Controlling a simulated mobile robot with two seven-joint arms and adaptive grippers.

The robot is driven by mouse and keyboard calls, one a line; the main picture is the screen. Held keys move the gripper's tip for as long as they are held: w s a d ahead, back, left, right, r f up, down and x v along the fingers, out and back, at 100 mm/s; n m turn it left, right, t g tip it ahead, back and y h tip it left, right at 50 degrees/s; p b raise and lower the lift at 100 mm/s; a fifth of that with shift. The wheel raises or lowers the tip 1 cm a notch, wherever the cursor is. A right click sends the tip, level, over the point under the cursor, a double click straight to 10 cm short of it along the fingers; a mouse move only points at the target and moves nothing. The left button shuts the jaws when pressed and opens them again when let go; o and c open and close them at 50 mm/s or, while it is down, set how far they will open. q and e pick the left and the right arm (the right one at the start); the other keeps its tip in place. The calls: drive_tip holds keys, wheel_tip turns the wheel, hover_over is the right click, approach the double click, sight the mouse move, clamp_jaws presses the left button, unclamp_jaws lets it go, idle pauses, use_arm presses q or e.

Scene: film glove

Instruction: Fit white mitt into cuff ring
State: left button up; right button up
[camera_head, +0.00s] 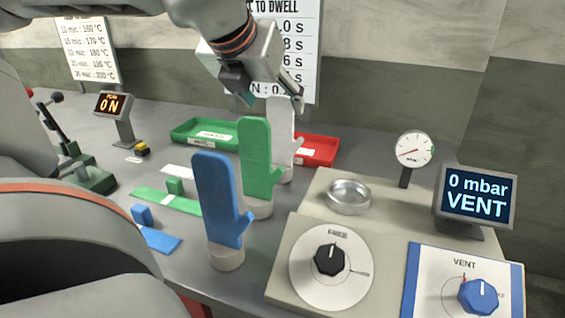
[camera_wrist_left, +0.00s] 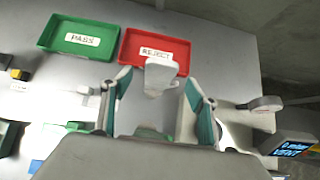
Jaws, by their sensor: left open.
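The white mitt (camera_head: 282,125) stands upright on a pale base behind the green mitt, which hides part of it. In the left wrist view the white mitt (camera_wrist_left: 160,74) shows between the fingertips. My left gripper (camera_head: 268,98) is open, pointing down at the top of the white mitt, with a finger to either side. It also shows in the left wrist view (camera_wrist_left: 158,80); I cannot tell whether it touches the mitt. The cuff ring (camera_head: 348,196), a shallow round metal piece, sits empty on the beige machine to the right. My right gripper is not in view.
A green mitt (camera_head: 256,160) and a blue mitt (camera_head: 218,200) stand upright in front. A green tray (camera_head: 180,136) and a red tray (camera_head: 322,158) lie behind. A gauge (camera_head: 414,150), a display (camera_head: 476,200) and knobs (camera_head: 330,260) stand near the ring.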

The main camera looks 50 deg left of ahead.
sight(279, 104)
use_arm(q)
drive_tip(key=x, duration=0.5)
drive_tip(key=shift+w+a+r, duration=0.15)
drive_tip(key=shift+w+r, duration=0.15)
drive_tip(key=shift+w, duration=0.05)
drive_tip(key=shift+r, duration=0.1)
drive_tip(key=c, duration=1.6)
